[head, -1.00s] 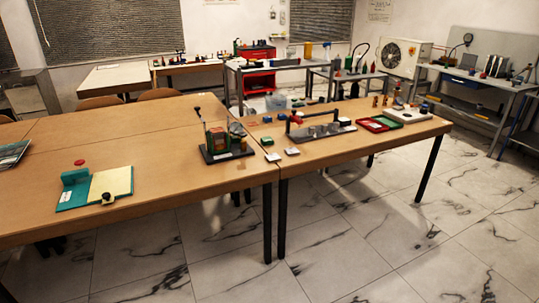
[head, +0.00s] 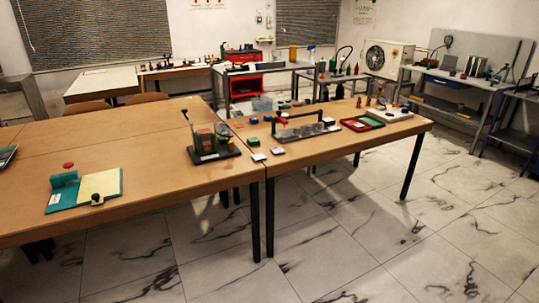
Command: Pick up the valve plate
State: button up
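I cannot tell for sure which thing is the valve plate. A flat teal and cream plate (head: 104,187) with a dark knob (head: 97,199) lies on the near left table, beside a teal block (head: 65,180). On the right table, a grey plate (head: 295,135) carries a dark handle frame and several grey cylinders. A white plate-like piece (head: 388,114) with small parts lies near that table's far right end. My gripper is not in view.
The left table (head: 120,150) and right table (head: 345,143) stand close together. A black-based rig (head: 213,155) stands near the left table's right edge. A red-rimmed tray (head: 357,127) lies on the right table. The marble floor in front (head: 370,230) is clear.

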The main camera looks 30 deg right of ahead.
aim_at(277, 150)
jog(key=z, duration=0.05)
jog(key=i, duration=1)
jog(key=u, duration=0.15)
jog(key=k, duration=0.95)
jog(key=z, duration=0.15)
jog(key=i, duration=0.45)
